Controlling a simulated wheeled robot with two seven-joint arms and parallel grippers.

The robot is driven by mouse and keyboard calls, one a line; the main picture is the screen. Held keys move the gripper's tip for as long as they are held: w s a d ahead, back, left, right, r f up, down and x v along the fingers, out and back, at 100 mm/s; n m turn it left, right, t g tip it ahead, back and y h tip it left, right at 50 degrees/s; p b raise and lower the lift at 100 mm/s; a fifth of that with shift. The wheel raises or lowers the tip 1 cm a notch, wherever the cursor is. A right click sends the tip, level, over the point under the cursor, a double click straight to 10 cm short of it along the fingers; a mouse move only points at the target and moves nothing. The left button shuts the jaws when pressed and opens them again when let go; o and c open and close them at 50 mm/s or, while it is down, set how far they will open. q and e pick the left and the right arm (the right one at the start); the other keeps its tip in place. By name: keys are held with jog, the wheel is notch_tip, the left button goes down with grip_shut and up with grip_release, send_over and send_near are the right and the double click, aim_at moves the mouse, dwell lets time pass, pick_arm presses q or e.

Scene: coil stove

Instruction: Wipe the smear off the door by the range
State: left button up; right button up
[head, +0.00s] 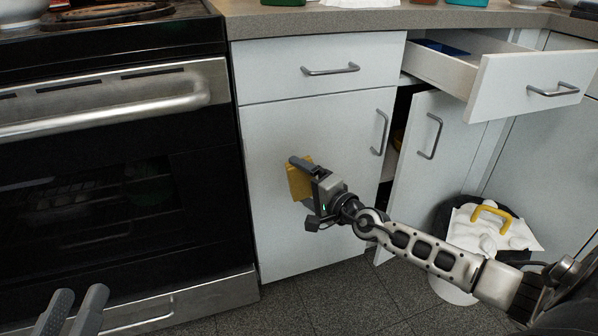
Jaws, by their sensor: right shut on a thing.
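The white cabinet door (270,240) by the range stands closed, under a white drawer front. My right gripper (305,172) is at the middle of this door, shut on a yellow sponge (298,184). The sponge is at the door's face; whether it presses on it I cannot tell. No smear shows on the visible part of the door; the patch behind the sponge and gripper is hidden. My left gripper (80,296) is at the bottom left, in front of the range (110,170), its two fingers apart and empty.
An open drawer (525,85) juts out at upper right, holding something blue. Below it a second cabinet door (425,150) stands ajar. A bin (455,290) with a white liner and a yellow handle-like thing stands on the floor at right.

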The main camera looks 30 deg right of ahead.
jog(key=shift+s+a, duration=0.2)
jog(key=shift+s, duration=0.75)
jog(key=shift+s+p, duration=0.1)
jog(key=shift+p, duration=0.2)
jog(key=shift+s+a+p, duration=0.2)
jog(key=shift+s+p, duration=0.2)
jog(key=shift+s, duration=0.3)
jog(key=shift+s+a, duration=0.15)
jog(key=shift+s, duration=0.55)
